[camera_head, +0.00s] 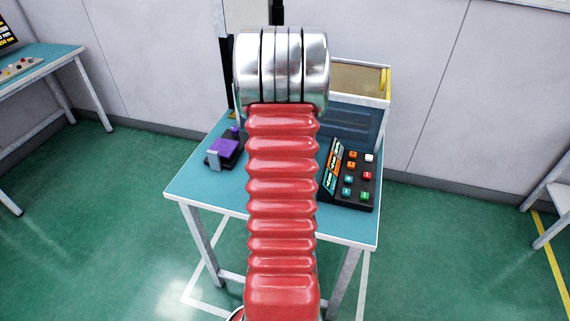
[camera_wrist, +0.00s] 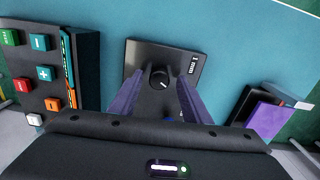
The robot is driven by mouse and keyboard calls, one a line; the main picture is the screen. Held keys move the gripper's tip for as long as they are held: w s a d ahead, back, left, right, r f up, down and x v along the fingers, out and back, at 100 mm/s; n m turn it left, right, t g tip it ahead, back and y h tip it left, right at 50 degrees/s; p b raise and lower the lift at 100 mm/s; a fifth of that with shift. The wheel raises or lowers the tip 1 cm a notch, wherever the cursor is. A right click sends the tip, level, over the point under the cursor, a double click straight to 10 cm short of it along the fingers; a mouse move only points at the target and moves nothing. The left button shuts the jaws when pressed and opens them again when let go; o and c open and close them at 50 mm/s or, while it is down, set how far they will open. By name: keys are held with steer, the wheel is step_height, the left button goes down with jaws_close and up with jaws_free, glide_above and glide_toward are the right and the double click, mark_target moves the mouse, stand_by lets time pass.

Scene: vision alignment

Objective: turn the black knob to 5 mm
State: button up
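The black knob (camera_wrist: 159,79) is round with a short light pointer line and sits on a dark plate (camera_wrist: 140,55) in the wrist view. A small white-marked display (camera_wrist: 192,68) is on the same plate; its reading is too small to make out. My gripper (camera_wrist: 160,90) is open, with its two purple fingers pointing toward the plate, one on each side of the knob. A gap shows between each finger and the knob. In the head view my arm hides the knob and the gripper.
The teal table (camera_head: 190,187) carries a button panel (camera_head: 352,178) at right and a black device with a purple block (camera_head: 223,147) at left. The wrist view also shows the button panel (camera_wrist: 25,65) and the purple block (camera_wrist: 268,120). A framed box (camera_head: 358,78) stands behind.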

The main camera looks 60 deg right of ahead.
step_height(320, 180, up, 14)
steer(key=shift+f, duration=0.15)
stand_by(0.7)
stand_by(0.5)
steer(key=shift+d, duration=0.1)
steer(key=w+a+r+n+t+h, duration=0.1)
steer(key=w+a+n, duration=0.25)
steer(key=a, duration=0.95)
steer(key=w+a+r+n+t, duration=0.1)
steer(key=w+a+n, duration=0.25)
steer(key=a, duration=0.95)
steer(key=s+a+r+n+t, duration=0.1)
steer(key=a+n, duration=0.2)
steer(key=a, duration=0.5)
steer(key=a+r+n+t, duration=0.1)
steer(key=a+r+n, duration=0.1)
steer(key=a, duration=0.5)
steer(key=s+a+r+n+t+y, duration=0.1)
steer(key=a+n, duration=0.2)
steer(key=a, duration=0.5)
steer(key=shift+s+a+r+n+t, duration=0.2)
steer(key=shift+s+a+n+t, duration=0.1)
steer(key=shift+a, duration=0.05)
